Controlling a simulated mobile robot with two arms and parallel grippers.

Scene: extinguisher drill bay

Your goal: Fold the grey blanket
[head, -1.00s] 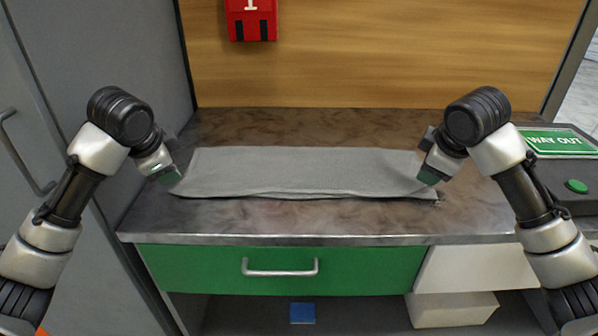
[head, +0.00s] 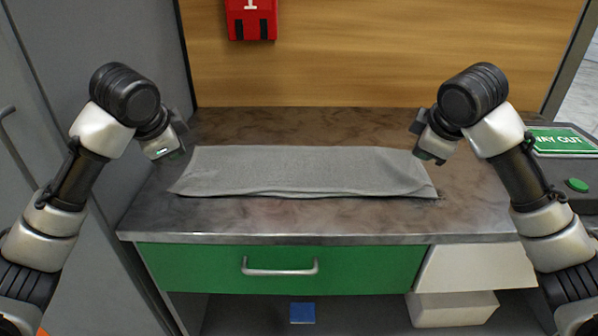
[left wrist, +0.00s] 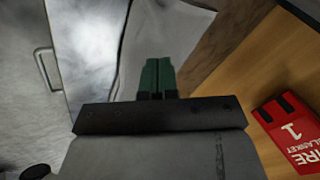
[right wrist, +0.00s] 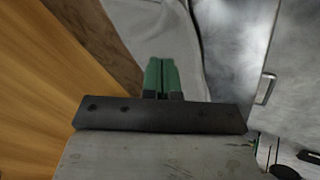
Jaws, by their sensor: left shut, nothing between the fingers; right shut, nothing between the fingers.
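The grey blanket (head: 300,172) lies on the countertop as a long, flat, folded strip, wider from left to right than deep. Its layered front edge is fairly straight, and its right end is slightly uneven. My left gripper (head: 174,155) is above the blanket's left end, shut and empty. My right gripper (head: 425,157) is above the blanket's right end, shut and empty. In the left wrist view the green fingertips (left wrist: 158,75) are together with the blanket (left wrist: 165,40) beyond them. The right wrist view shows closed green fingertips (right wrist: 161,74) and part of the blanket (right wrist: 160,30).
The brown countertop (head: 330,218) is clear around the blanket. A green drawer (head: 210,268) is shut below it. A red box (head: 251,18) hangs on the wooden back wall. A grey cabinet stands at left. A "WAY OUT" sign (head: 560,141) and green button (head: 577,185) are at right.

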